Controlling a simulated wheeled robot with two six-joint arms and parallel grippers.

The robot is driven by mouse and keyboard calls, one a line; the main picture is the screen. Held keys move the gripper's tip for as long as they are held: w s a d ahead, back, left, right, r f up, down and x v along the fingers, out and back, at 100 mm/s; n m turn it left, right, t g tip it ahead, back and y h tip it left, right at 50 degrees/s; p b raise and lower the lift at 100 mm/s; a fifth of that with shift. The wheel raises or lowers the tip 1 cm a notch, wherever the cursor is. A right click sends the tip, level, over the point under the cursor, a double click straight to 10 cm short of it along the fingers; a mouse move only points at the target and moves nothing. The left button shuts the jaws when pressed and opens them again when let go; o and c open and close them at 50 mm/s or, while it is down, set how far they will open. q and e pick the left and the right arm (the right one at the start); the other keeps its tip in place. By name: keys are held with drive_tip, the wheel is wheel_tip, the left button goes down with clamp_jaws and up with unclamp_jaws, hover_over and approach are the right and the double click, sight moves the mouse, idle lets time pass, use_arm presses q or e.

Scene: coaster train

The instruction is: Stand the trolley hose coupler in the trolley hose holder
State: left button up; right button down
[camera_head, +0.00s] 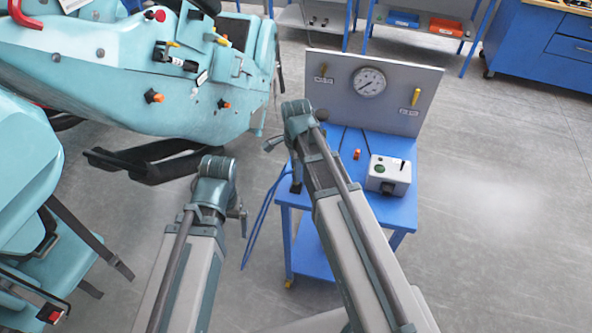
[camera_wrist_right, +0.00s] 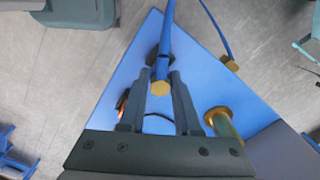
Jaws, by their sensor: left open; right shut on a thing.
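The trolley hose coupler (camera_wrist_right: 160,88) shows a brass hexagonal end on a blue hose. My right gripper (camera_wrist_right: 161,74) is shut on it, with one finger on each side, above the blue trolley top (camera_wrist_right: 125,85). A dark round part (camera_wrist_right: 153,56) lies behind the hose. A brass flanged tube (camera_wrist_right: 222,120) stands to the right of the fingers, apart from the coupler. I cannot tell which of these is the holder. In the head view my right gripper (camera_head: 296,180) is mostly hidden at the trolley's left side. My left gripper (camera_head: 243,222) is open, left of the trolley.
The blue trolley (camera_head: 347,200) carries a grey panel (camera_head: 345,105) with a gauge (camera_head: 369,82), and a white box (camera_head: 388,175). Blue hoses (camera_head: 262,205) hang at its left. A turquoise coaster car (camera_head: 140,90) stands at left. Floor at right is clear.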

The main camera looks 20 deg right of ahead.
drive_tip(key=shift+f+b, duration=0.8)
drive_tip(key=shift+f, duration=0.05)
drive_tip(key=c, duration=0.5)
unclamp_jaws()
drive_tip(key=shift+c, duration=0.2)
drive_tip(key=shift+r, duration=0.1)
wheel_tip(320, 180, up, 14)
drive_tip(key=p, duration=1.4)
drive_tip(key=shift+f, duration=0.2)
